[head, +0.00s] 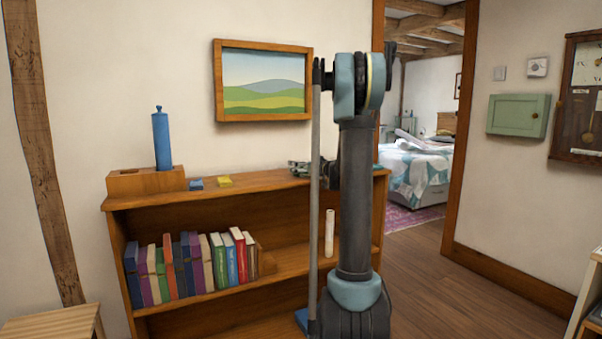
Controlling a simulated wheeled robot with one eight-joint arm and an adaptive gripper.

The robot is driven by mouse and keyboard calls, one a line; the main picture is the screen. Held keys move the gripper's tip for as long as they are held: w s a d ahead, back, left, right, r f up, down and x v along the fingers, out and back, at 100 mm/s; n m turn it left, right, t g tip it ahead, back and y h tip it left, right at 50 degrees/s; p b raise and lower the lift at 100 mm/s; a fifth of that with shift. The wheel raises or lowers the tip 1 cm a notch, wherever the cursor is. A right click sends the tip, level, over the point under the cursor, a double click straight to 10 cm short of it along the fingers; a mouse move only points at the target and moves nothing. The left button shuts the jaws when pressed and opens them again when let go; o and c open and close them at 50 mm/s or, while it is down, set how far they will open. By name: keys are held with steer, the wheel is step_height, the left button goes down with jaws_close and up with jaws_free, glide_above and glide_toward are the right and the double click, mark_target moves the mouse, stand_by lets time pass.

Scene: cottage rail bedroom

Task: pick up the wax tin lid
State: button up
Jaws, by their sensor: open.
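I cannot make out a wax tin lid for sure in the head view; it may be hidden behind my arm or too small to tell. My gripper (298,168) shows in part left of my arm's upright link, low over the right part of the bookcase top. It is open, and I see nothing held in it. The bookcase (240,200) is wooden, and my arm covers much of its right side.
On the bookcase top stand a wooden block (133,184) with a blue cylinder (161,140), a small blue piece (196,184) and a small yellow piece (224,181). Several books (190,265) fill the shelf below. A doorway and clear floor (440,290) lie right.

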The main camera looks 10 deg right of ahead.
steer(key=c, duration=0.9)
steer(key=shift+o, duration=0.2)
